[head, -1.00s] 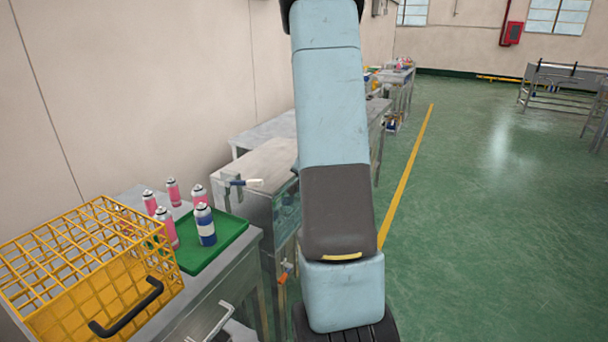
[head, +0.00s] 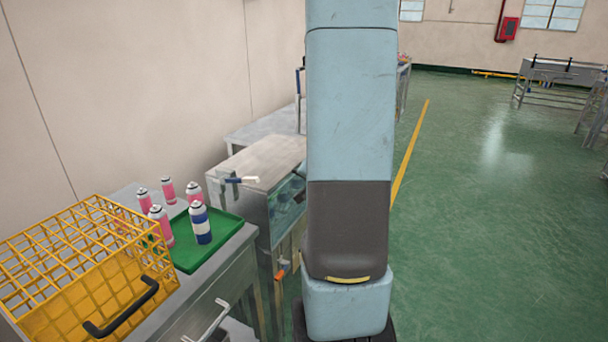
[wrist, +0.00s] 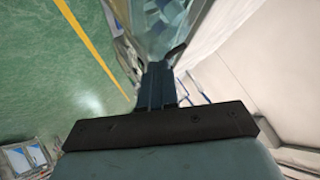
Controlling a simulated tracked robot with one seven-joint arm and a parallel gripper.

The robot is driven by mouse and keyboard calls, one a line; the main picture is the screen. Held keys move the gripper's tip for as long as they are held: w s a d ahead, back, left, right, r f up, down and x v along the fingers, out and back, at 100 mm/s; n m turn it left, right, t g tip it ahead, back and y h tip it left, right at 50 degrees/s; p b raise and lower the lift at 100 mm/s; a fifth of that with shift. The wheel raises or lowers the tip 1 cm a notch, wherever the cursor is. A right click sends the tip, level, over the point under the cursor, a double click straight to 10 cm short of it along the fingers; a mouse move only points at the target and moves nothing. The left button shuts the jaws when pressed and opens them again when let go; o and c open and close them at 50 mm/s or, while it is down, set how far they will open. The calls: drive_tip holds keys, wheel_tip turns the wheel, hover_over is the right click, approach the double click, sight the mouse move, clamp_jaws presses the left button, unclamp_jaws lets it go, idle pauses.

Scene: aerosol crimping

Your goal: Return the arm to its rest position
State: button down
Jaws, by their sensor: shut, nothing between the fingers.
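My arm (head: 350,130) stands upright in the middle of the head view, and its upper end runs out of the top of the picture. My gripper is out of the head view. In the wrist view my gripper (wrist: 160,78) shows as dark fingers close together, shut and empty. No object touches it. The wrist view is tilted, with green floor at its left and pale wall at its right.
At the left a metal table (head: 232,262) bears a yellow wire crate (head: 88,275) and a green tray (head: 205,262) with several spray cans (head: 201,222). A water tank (head: 285,200) stands beyond it. Open green floor (head: 490,240) lies to the right.

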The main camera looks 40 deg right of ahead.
drive_tip(key=shift+s, duration=0.25)
drive_tip(key=shift+a+r, duration=0.1)
drive_tip(key=s+a+r+n+g+y, duration=0.1)
drive_tip(key=s+a+r+n, duration=0.15)
drive_tip(key=a+r, duration=0.4)
drive_tip(key=s+a+r+n+g, duration=0.1)
drive_tip(key=s+a+r+n, duration=0.15)
drive_tip(key=a+r, duration=0.45)
drive_tip(key=s+a+r+n+g+y, duration=0.1)
drive_tip(key=s+a+r+n, duration=0.1)
drive_tip(key=s+a, duration=0.4)
drive_tip(key=s+a+r+n+g+y, duration=0.1)
drive_tip(key=s+a+r+n+y, duration=0.1)
drive_tip(key=s+a, duration=0.5)
drive_tip(key=a+r+n, duration=0.1)
drive_tip(key=n, duration=0.1)
drive_tip(key=shift+a+r+n, duration=0.2)
drive_tip(key=shift+a+n, duration=0.1)
drive_tip(key=shift+s+d, duration=0.1)
